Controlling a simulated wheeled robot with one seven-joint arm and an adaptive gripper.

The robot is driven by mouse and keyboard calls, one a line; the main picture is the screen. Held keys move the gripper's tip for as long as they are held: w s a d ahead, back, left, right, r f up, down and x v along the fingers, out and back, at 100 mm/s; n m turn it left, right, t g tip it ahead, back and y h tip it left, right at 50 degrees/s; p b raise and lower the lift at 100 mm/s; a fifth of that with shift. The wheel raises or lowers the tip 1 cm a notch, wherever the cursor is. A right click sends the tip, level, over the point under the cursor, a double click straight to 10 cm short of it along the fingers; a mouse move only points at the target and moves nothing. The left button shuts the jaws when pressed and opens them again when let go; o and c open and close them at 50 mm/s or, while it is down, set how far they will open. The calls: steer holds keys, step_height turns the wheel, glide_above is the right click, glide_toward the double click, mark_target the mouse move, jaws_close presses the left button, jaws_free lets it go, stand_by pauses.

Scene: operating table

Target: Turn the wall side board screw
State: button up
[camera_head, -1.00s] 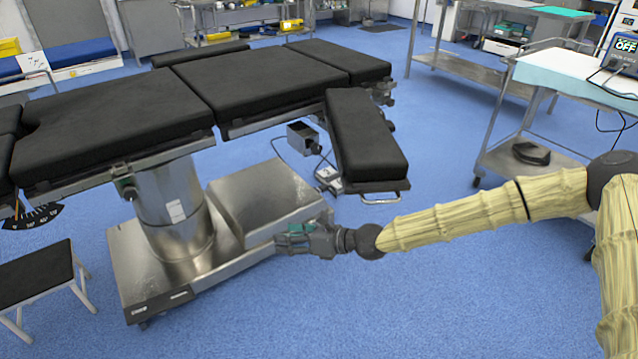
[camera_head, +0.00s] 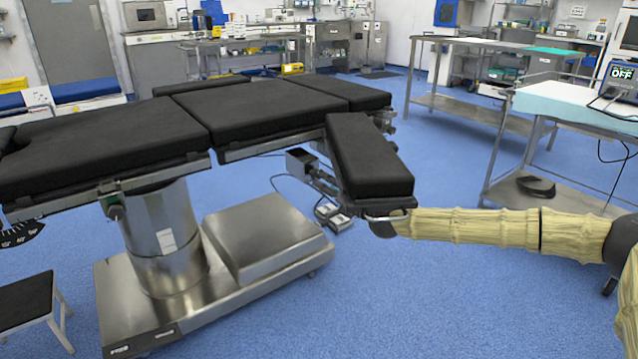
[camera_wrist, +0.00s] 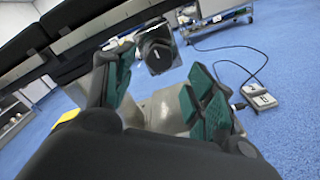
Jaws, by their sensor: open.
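The side board (camera_head: 372,160), a black padded board with a metal end rail, sticks out from the near side of the operating table. A dark block or knob (camera_wrist: 157,48) hangs under the table edge in the wrist view; I cannot tell for sure whether it is the screw. My gripper (camera_wrist: 160,90) is open and empty, with green finger pads. The dark block lies beyond and between the fingertips, apart from them. In the head view the side board hides much of my gripper; a metal box (camera_head: 300,161) shows left of the board.
The operating table (camera_head: 110,133) stands on a wide steel base (camera_head: 150,300). A foot pedal (camera_wrist: 261,101) with a cable lies on the floor, right of my gripper in the wrist view. A steel trolley (camera_head: 530,215) stands at the right.

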mark_target(319, 177)
steer(key=b+x, duration=0.1)
steer(key=x, duration=0.3)
steer(key=shift+w+a+f+b, duration=0.15)
steer(key=shift+w+b, duration=0.05)
steer(key=shift+b, duration=0.1)
steer(key=shift+w+a, duration=0.2)
steer(key=shift+w, duration=0.15)
steer(key=c, duration=1)
